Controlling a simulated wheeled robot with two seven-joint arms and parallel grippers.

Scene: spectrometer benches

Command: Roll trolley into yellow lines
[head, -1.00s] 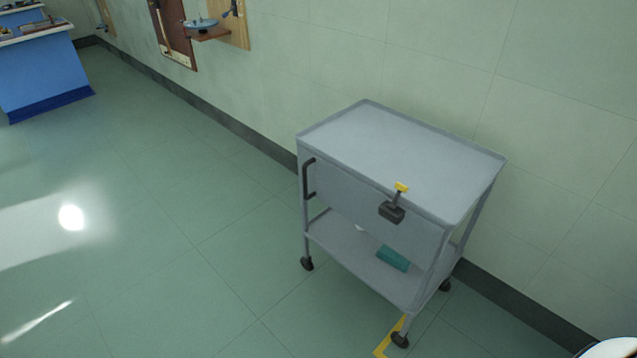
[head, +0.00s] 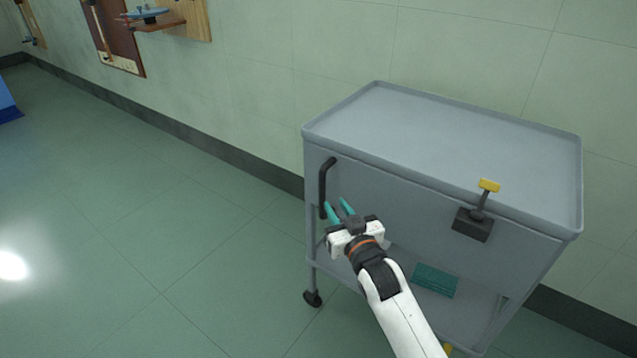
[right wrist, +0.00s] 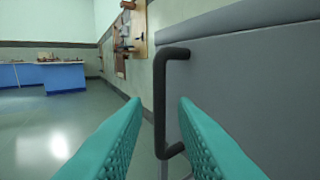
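The grey trolley (head: 440,150) stands beside the wall, with a flat top tray and a lower shelf. A black vertical handle (head: 323,188) is on the left part of its front panel; it also shows in the right wrist view (right wrist: 160,100). A black lever with a yellow tip (head: 488,186) sits on the panel's right part. A bit of yellow floor line (head: 447,349) shows at the bottom edge. My right gripper (head: 338,208) is open just in front of the handle. In the right wrist view the handle appears between and beyond its teal fingers. My left gripper is not in view.
A teal item (head: 435,281) lies on the lower shelf. The wall (head: 260,90) runs close behind the trolley. Wall-mounted boards (head: 115,35) hang at the upper left. The floor (head: 150,240) left of the trolley is clear.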

